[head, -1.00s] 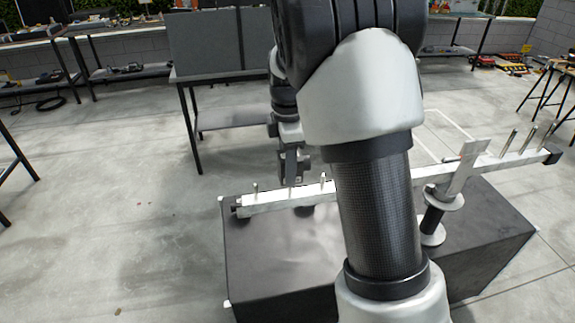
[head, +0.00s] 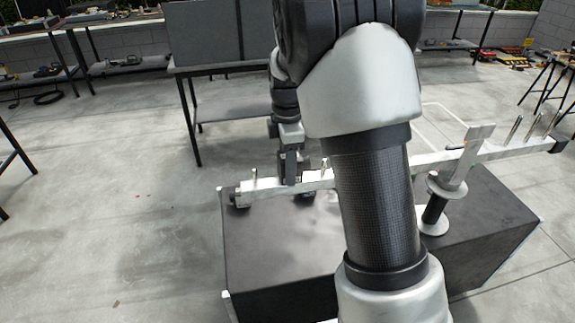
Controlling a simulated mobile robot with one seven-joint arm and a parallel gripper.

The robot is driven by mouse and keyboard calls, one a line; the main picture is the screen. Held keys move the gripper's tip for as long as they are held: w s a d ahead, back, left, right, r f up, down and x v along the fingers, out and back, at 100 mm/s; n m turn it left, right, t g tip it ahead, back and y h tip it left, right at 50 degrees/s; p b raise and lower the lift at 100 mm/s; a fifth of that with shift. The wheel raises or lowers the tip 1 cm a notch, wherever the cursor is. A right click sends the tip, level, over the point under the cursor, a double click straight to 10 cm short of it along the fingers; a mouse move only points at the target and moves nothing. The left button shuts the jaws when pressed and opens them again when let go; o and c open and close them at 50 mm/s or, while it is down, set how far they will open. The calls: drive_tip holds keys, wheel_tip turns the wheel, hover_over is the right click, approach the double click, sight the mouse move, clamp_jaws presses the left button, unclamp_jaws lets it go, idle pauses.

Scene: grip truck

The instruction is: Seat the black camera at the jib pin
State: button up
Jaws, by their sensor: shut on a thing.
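My gripper (head: 290,174) points down at the left part of the pale jib beam (head: 265,187), and its lower end overlaps the beam in the picture. It is shut on a small dark thing, which I take to be the black camera; its outline blends with my gripper. Upright pins stand on the beam, one to the left (head: 254,178) and one to the right (head: 325,165) of my gripper. Whether a pin stands directly under my gripper is hidden. I cannot tell whether the held thing touches the beam.
The beam lies above a large dark box (head: 275,245), with a round-flanged dark post (head: 434,210) near its right part. My arm hides the beam's middle. More pins (head: 535,124) stand at its right end.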

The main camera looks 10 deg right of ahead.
drive_tip(key=shift+f, duration=0.15)
drive_tip(key=o, duration=1)
drive_tip(key=shift+o, duration=0.2)
wheel_tip(320, 180, up, 17)
drive_tip(key=p, duration=0.1)
drive_tip(key=shift+r+p, duration=0.2)
drive_tip(key=shift+p, duration=0.1)
